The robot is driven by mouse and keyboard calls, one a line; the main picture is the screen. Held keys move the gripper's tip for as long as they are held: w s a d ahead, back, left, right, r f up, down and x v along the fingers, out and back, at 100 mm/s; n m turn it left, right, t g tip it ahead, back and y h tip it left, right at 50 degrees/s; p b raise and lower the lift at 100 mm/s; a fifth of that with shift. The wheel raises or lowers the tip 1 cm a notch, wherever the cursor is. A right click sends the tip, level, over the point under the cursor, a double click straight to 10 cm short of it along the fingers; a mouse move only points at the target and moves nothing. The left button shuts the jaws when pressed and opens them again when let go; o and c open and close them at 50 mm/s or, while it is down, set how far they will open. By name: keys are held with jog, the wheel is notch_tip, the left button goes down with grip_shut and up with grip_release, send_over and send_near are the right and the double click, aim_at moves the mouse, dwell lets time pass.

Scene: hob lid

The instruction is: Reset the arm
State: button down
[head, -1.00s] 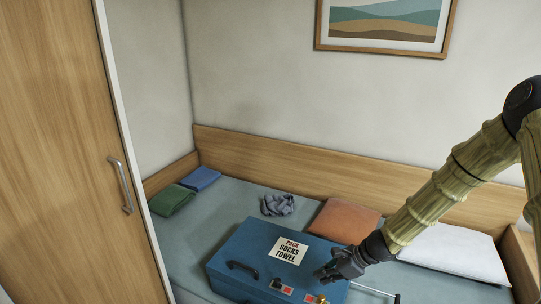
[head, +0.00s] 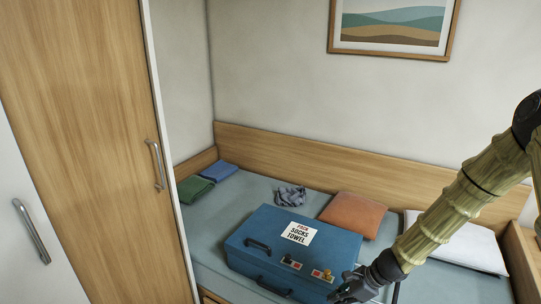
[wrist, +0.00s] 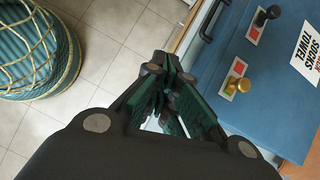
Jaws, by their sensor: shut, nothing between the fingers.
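My gripper (head: 345,294) is at the bottom of the head view, by the front right corner of the blue case. In the wrist view its fingers (wrist: 172,78) are drawn together with nothing between them, beside the case and above the tiled floor. The blue case (head: 258,223) lies on the bed with its lid down and bears a "PACK SOCKS TOWEL" label (head: 299,232). A brass knob (wrist: 236,86) and a black knob (wrist: 266,16) stand on red and green patches. My arm reaches in from the right.
The bed also holds a grey crumpled cloth (head: 290,195), an orange cushion (head: 353,215), a white pillow (head: 465,246), and green (head: 194,191) and blue (head: 218,171) folded cloths. A wooden door (head: 90,130) stands left. A teal netted basket (wrist: 30,55) stands on the floor.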

jog(key=s+d+f+n+g+h, duration=0.15)
jog(key=s+f+n, duration=0.3)
jog(key=s, duration=0.45)
jog(key=s+d+f+n+h, duration=0.1)
jog(key=s+f+n+h, duration=0.3)
jog(key=s, duration=0.5)
jog(key=s+d+f+n+g+h, duration=0.1)
jog(key=s+d+f+n, duration=0.1)
jog(key=s+f+n, duration=0.55)
jog(key=s+a+n, duration=0.2)
jog(key=s+n, duration=0.2)
jog(key=s, duration=0.7)
jog(key=shift+a+r+t, duration=0.3)
jog(key=shift+r+t, duration=0.05)
jog(key=shift+r, duration=0.1)
jog(key=shift+d, duration=0.1)
